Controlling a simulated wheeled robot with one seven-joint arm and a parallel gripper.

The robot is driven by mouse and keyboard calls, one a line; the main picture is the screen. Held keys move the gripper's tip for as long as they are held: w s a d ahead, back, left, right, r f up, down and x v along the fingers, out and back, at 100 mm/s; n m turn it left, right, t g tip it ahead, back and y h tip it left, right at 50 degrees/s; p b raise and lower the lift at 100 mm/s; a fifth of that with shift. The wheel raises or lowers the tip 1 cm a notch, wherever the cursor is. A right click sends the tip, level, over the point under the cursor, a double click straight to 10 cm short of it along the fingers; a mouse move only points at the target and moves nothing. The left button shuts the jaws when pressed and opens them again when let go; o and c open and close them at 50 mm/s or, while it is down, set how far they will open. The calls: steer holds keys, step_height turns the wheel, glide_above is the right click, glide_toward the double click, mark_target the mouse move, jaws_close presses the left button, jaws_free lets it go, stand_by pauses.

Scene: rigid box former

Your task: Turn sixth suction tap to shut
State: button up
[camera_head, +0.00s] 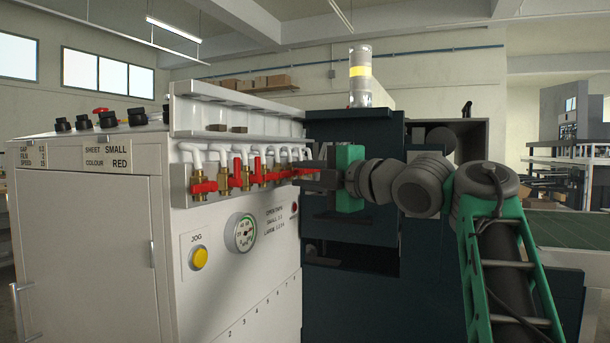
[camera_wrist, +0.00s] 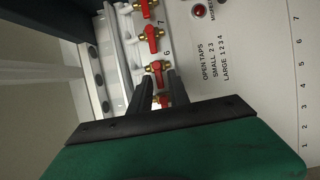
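A row of red-handled brass suction taps runs along the machine's front, with the nearest tap (camera_head: 203,187) at the left. In the wrist view, a tap (camera_wrist: 157,72) lies at my gripper's fingertips, its red handle crosswise to its brass body. A printed 6 stands just above it in the picture. The neighbouring tap (camera_wrist: 152,38) also has its handle crosswise. My gripper (camera_wrist: 161,78) is open, with one finger on each side of the handle; contact cannot be made out. In the head view, my gripper (camera_head: 312,178) hides part of the row's far end.
A white ledge (camera_head: 240,118) runs above the taps. A gauge (camera_head: 241,232), a yellow jog button (camera_head: 199,257) and a red button (camera_head: 294,208) sit below them. The printed panel says open taps: small 2 3, large 1 2 3 4. A dark machine body (camera_head: 345,130) stands behind my gripper.

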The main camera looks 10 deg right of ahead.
steer(key=shift+o, duration=0.7)
steer(key=v, duration=0.8)
steer(key=shift+p, duration=0.3)
